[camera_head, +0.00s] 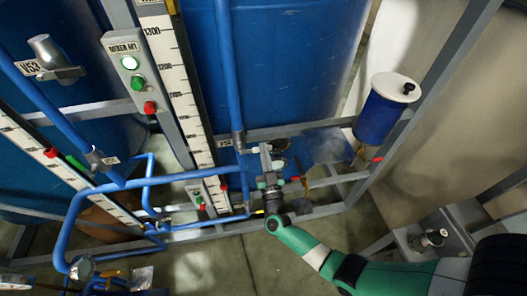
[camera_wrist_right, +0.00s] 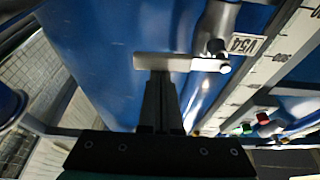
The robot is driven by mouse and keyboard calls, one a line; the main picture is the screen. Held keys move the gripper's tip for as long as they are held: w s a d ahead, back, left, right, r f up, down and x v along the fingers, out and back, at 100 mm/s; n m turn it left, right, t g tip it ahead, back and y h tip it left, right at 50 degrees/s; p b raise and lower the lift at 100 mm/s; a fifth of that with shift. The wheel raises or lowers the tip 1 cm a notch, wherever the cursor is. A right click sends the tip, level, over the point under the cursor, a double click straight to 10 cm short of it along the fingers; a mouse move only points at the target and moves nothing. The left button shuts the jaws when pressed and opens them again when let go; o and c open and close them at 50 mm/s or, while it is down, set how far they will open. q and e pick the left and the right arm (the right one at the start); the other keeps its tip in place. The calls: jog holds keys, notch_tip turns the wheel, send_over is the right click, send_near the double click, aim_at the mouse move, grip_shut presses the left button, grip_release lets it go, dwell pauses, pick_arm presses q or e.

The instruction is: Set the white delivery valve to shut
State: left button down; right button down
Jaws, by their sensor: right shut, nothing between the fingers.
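A pale flat valve lever (camera_wrist_right: 180,62) lies crosswise in the right wrist view, beside a pipe and a plate marked V54 (camera_wrist_right: 244,44). This lever is probably the white delivery valve's. In the head view, a small whitish handle (camera_head: 253,151) shows at the lower end of a blue pipe. My right gripper (camera_head: 266,152) is right beside it; the gripper partly hides the fitting. In the right wrist view, the fingers of my right gripper (camera_wrist_right: 159,78) are together, with nothing between them. Their tips overlap the lever's lower edge; I cannot tell whether they touch it. My left gripper is not in view.
Large blue tanks (camera_head: 285,60) stand behind a grey frame. A control box (camera_head: 133,72) with green and red buttons is at upper left. Blue pipes (camera_head: 75,215) run along the lower left. A blue canister (camera_head: 379,118) with a white lid stands to the right.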

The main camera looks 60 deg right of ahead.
jog(key=shift+r, duration=0.1)
dwell(0.4)
jog(key=s+a+p, duration=0.3)
jog(key=s+a, duration=0.3)
jog(key=a, duration=0.1)
jog(key=shift+r+p, duration=0.2)
jog(key=shift+p, duration=0.2)
jog(key=shift+s, duration=0.1)
